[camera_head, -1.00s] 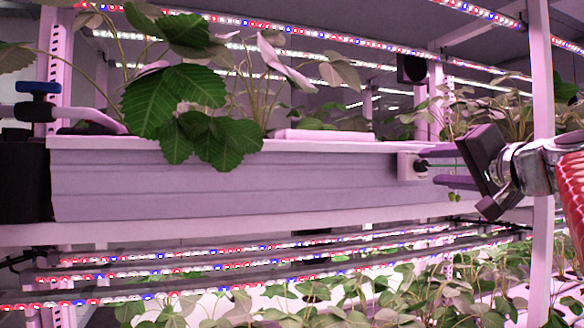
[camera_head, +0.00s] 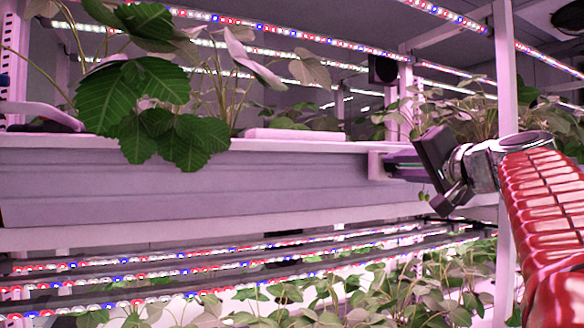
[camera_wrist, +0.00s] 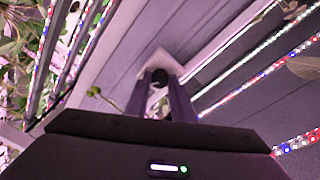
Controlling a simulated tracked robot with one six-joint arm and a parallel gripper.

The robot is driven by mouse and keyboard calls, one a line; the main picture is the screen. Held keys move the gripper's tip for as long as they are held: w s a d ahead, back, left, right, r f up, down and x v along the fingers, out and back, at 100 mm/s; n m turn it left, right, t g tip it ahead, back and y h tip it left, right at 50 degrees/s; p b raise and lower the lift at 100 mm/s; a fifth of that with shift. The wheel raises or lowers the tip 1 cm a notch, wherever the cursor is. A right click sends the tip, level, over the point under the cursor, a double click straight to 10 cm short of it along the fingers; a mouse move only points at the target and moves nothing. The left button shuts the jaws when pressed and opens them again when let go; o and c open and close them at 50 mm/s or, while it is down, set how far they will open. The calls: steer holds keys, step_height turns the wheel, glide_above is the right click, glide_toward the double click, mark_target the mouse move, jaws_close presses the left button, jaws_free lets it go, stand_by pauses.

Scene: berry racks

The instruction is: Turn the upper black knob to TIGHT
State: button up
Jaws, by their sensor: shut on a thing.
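The black knob (camera_wrist: 159,77) sits on a pale block (camera_wrist: 160,62) on the trough's end, seen in the wrist view. My gripper (camera_wrist: 159,84) has one finger on each side of the knob and is shut on it. In the head view my gripper (camera_head: 392,165) reaches in from the right, its fingers level with the pale block (camera_head: 375,164). I cannot make out any TIGHT marking or the knob's turn angle.
The long trough (camera_head: 200,190) runs left of my gripper, with large strawberry leaves (camera_head: 150,80) hanging over it. A white rack post (camera_head: 505,90) stands close by my arm. LED strips (camera_head: 250,245) and more plants (camera_head: 370,295) lie below.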

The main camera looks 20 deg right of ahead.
steer(key=shift+f, duration=0.1)
jaws_close()
steer(key=shift+d+f+n, duration=0.1)
steer(key=shift+n, duration=0.8)
steer(key=o, duration=0.7)
jaws_free()
steer(key=shift+o, duration=0.2)
